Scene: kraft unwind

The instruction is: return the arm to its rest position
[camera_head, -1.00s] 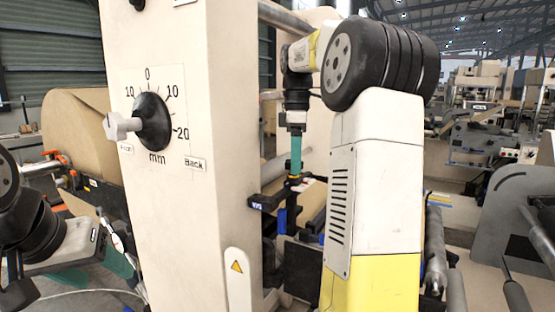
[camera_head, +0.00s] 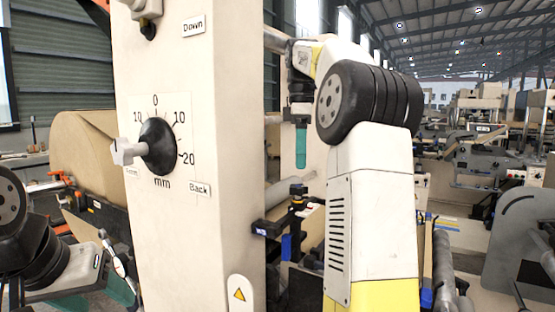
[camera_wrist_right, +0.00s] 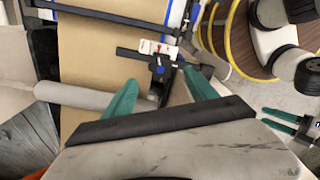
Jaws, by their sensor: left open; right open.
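My right arm rises in the middle of the head view and bends over at the top. Its right gripper (camera_head: 301,148) points down with a green finger showing. In the right wrist view the two green fingers of the right gripper (camera_wrist_right: 160,90) are spread with nothing held between them. A black bracket with a blue part (camera_head: 290,225) sits below the right gripper, apart from it in the head view. My left gripper (camera_head: 120,283) is low at the left, with green fingers partly hidden by the machine.
A pale machine column (camera_head: 215,150) with a black dial knob (camera_head: 157,146) stands close to the left of my right arm. A brown paper roll (camera_head: 85,155) is behind it. A grey machine panel (camera_head: 525,235) stands at the right. Brown web (camera_wrist_right: 100,60) runs below the right gripper.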

